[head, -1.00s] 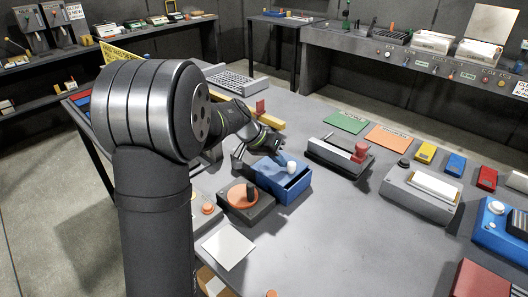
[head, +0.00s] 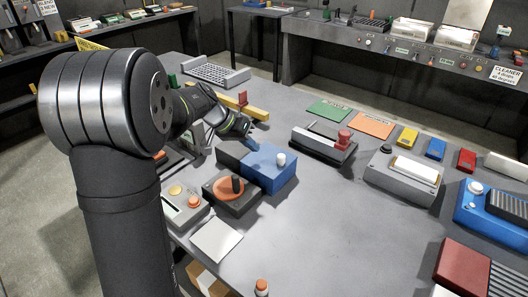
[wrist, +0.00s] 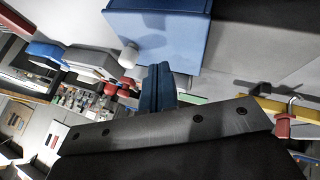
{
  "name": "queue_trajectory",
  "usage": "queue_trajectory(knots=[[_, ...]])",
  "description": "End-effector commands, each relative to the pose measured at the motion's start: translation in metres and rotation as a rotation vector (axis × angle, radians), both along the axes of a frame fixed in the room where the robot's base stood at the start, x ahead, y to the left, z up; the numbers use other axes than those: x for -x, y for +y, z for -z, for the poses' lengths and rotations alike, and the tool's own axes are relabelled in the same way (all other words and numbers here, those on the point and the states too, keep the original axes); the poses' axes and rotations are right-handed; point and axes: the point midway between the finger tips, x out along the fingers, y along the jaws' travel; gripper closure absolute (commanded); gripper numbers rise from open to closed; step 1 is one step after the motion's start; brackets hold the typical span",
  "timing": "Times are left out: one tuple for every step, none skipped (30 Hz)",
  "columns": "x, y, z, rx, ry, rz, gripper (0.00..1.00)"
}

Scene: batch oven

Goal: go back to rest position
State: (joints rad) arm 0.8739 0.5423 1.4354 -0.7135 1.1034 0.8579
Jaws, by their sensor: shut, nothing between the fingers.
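My gripper (head: 252,146) is shut and empty, with its blue fingertips just behind and above the far edge of a blue box (head: 270,176). In the wrist view the blue fingers (wrist: 157,88) are pressed together with nothing between them. The blue box (wrist: 180,20) has a white knob (head: 281,159), which also shows in the wrist view (wrist: 129,55), beside the fingers. Whether the fingertips touch the box I cannot tell.
An orange round dial unit (head: 223,187) stands in front of the box. A yellow bar (head: 250,112) with a red tag lies behind the gripper. The table's middle front is clear.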

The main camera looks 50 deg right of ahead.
Motion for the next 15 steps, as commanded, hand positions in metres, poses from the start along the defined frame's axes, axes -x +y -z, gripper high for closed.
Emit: queue_trajectory(knots=[[-0.006, 0.006, -0.010, 0.002, -0.003, -0.003, 1.00], [-0.008, 0.009, -0.016, 0.003, -0.004, -0.003, 1.00], [-0.011, 0.014, -0.023, 0.002, -0.003, -0.003, 1.00], [-0.014, 0.016, -0.028, 0.002, -0.003, -0.004, 1.00], [-0.016, 0.019, -0.032, 0.002, -0.002, -0.003, 1.00], [-0.018, 0.022, -0.037, 0.002, -0.002, -0.003, 1.00], [-0.019, 0.025, -0.041, 0.002, -0.002, -0.003, 1.00], [-0.020, 0.027, -0.044, 0.001, -0.002, -0.003, 1.00], [-0.022, 0.029, -0.048, 0.001, -0.002, -0.003, 1.00], [-0.024, 0.030, -0.050, 0.000, -0.002, -0.004, 1.00], [-0.025, 0.032, -0.052, 0.000, -0.002, -0.004, 1.00], [-0.025, 0.033, -0.054, 0.000, -0.002, -0.003, 1.00], [-0.026, 0.034, -0.055, -0.001, -0.001, -0.002, 1.00], [-0.026, 0.034, -0.056, -0.001, -0.001, -0.002, 1.00], [-0.026, 0.034, -0.056, -0.001, -0.001, -0.002, 1.00]])
